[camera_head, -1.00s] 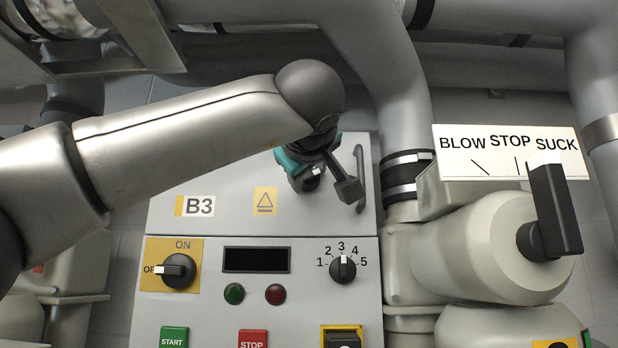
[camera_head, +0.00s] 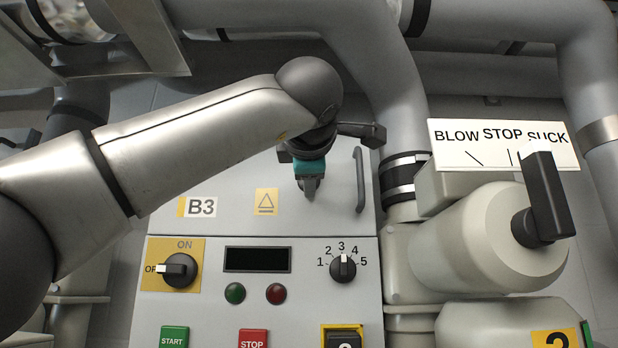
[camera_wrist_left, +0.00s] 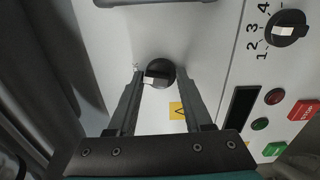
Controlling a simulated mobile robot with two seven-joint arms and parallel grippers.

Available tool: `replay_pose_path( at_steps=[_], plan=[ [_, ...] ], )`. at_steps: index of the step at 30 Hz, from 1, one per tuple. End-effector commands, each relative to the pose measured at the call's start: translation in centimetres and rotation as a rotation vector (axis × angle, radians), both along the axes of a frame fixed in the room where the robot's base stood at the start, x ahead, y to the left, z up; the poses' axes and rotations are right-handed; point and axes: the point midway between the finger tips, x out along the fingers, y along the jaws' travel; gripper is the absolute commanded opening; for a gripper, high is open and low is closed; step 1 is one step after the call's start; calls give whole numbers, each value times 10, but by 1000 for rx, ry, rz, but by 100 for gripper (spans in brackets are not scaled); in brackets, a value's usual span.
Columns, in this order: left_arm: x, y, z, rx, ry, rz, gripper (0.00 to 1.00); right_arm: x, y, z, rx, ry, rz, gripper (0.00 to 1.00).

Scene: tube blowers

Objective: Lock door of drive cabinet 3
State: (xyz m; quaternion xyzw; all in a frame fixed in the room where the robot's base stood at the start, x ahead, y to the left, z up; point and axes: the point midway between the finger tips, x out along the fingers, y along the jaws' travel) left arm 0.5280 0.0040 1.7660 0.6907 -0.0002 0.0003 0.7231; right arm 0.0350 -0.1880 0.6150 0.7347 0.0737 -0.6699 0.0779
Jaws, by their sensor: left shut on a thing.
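The cabinet marked B3 has a pale grey upper door panel (camera_head: 235,180) with a bar handle (camera_head: 360,180) at its right. My left gripper (camera_head: 309,188) is over this panel, left of the handle. In the left wrist view, a round black lock knob (camera_wrist_left: 161,71) with a white mark sits on the panel between the two fingertips. The left gripper (camera_wrist_left: 158,78) is shut on this knob. In the head view the gripper mostly hides the knob. My right gripper is in neither current view.
Below the door are an ON/OFF switch (camera_head: 176,269), a dark display (camera_head: 256,260), a numbered selector (camera_head: 342,267), and START (camera_head: 174,338) and STOP (camera_head: 253,339) buttons. At right, a valve with a black handle (camera_head: 548,198) stands by a BLOW/STOP/SUCK plate (camera_head: 450,152). Pipes run behind.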

Motion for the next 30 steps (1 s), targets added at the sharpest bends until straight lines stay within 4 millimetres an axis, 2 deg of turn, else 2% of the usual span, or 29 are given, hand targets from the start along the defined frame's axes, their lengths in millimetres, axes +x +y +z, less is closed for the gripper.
replay_pose_path(
  at_steps=[12,29,30],
  plan=[
    [0,0,-1,-201,2,1,0,0,0,-6,0,0,0,0],
    [0,0,-1,-234,3,0,0,0,0,-6,0,0,0,0],
    [0,0,-1,-234,3,0,51,0,0,-6,0,0,0,0]
  ],
)
